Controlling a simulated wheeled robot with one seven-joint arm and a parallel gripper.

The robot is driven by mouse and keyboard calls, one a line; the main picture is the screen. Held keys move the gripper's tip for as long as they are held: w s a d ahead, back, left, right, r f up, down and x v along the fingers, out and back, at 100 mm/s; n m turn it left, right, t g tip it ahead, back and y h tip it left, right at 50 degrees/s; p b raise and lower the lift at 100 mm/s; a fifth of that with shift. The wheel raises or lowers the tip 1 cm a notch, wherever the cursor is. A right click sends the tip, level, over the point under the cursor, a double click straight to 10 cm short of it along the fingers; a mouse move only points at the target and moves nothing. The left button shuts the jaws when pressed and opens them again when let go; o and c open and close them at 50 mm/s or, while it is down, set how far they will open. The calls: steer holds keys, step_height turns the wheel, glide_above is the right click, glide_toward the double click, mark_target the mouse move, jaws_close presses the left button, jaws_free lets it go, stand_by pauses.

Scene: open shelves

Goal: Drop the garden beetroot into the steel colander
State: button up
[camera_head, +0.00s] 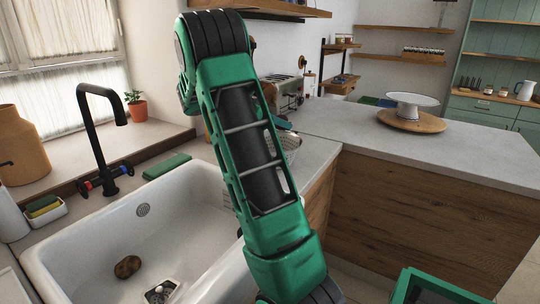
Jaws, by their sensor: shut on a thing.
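My green arm crosses the middle of the head view, and my gripper is not visible; the arm hides the area behind it. A steel wire-mesh vessel (291,143), possibly the colander, stands on the counter by the sink, mostly hidden behind my arm. Its inside cannot be seen. I cannot pick out the garden beetroot for certain. A small brown, lumpy, round thing (127,266) lies in the white sink (90,238); I cannot tell whether it is the beetroot.
A black tap (93,130) rises behind the sink. A green sponge (167,166) lies on the sink ledge. A pale dish (413,100) stands on a round wooden board (412,122) on the right counter (350,128), which is otherwise mostly clear.

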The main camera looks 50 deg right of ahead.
steer(key=shift+f, duration=0.35)
steer(key=o, duration=1.2)
steer(key=shift+c, duration=0.2)
steer(key=shift+a, duration=0.1)
steer(key=v, duration=1)
steer(key=shift+w+a, duration=0.25)
steer(key=shift+r, duration=0.1)
